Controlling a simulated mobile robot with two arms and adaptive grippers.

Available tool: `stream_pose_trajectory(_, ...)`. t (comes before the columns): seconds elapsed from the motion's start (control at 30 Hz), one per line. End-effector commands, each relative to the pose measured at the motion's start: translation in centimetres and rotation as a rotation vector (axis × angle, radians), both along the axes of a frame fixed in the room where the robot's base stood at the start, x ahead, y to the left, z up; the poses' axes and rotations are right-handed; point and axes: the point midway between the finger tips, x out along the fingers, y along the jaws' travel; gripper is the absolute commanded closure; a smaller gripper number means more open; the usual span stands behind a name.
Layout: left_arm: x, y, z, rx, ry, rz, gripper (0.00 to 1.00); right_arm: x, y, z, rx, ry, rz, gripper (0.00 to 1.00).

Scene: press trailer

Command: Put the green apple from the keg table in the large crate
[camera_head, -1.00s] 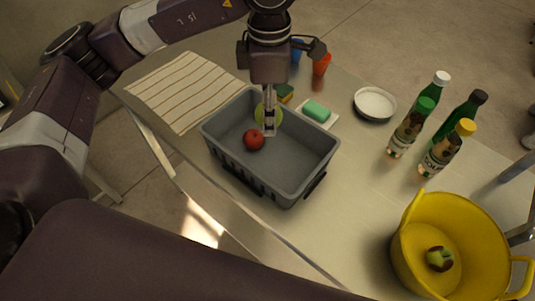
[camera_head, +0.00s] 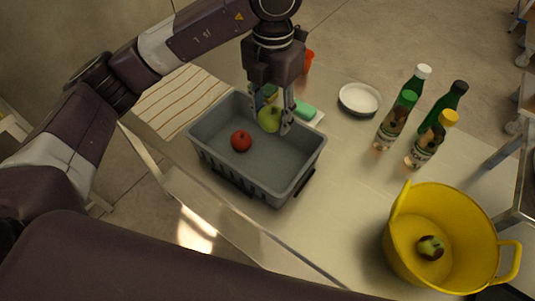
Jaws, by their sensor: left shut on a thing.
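The green apple (camera_head: 268,119) is between the fingers of my left gripper (camera_head: 274,117), which is shut on it. The gripper points down over the far part of the grey crate (camera_head: 222,177). The apple is inside the crate's outline in the picture; whether it touches the crate floor I cannot tell. A red apple (camera_head: 241,141) lies on the crate floor to the left of it. My right gripper is not in view.
A striped cloth (camera_head: 183,100), a green sponge (camera_head: 304,109), a white-topped dish (camera_head: 360,98) and several bottles (camera_head: 393,125) stand around the crate on the table. A yellow tub (camera_head: 408,201) with a green and dark fruit (camera_head: 430,247) is at the lower right.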

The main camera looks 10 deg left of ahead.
Motion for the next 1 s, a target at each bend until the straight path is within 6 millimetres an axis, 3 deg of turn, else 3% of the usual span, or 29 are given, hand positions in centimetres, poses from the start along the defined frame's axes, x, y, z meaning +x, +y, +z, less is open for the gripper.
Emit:
stream_pose_trajectory(0.4, -0.1, 0.1, -9.7, 0.002, 0.004, -0.001, 0.85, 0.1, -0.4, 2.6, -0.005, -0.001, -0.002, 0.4)
stream_pose_trajectory(0.83, -0.1, 0.0, -14.8, 0.0, 0.003, 0.0, 0.85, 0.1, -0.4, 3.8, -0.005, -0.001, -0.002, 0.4)
stream_pose_trajectory(1.0, 0.0, 0.0, -15.8, 0.0, -0.001, -0.003, 0.85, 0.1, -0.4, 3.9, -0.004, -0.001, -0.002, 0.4)
